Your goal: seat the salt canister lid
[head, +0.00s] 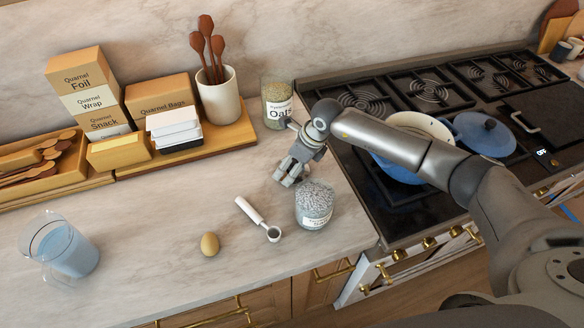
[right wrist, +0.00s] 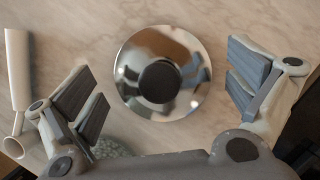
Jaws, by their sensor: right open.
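The salt canister (head: 314,207) is a clear glass jar of coarse grey-white grains with a label, upright near the counter's front edge, and no lid shows on it. The lid (right wrist: 188,101) is a shiny round metal disc with a black knob (right wrist: 160,82), over the marble in the right wrist view. My right gripper (head: 285,176) is open, just behind and left of the canister. In the right wrist view its spread fingers (right wrist: 168,92) stand either side of the lid, apart from it. My left gripper is not in view.
A glass jug (head: 72,250) stands far left. An oats jar (head: 276,101) stands behind the gripper. The stove with a blue pot (head: 400,165) is to the right. The left-middle counter is clear.

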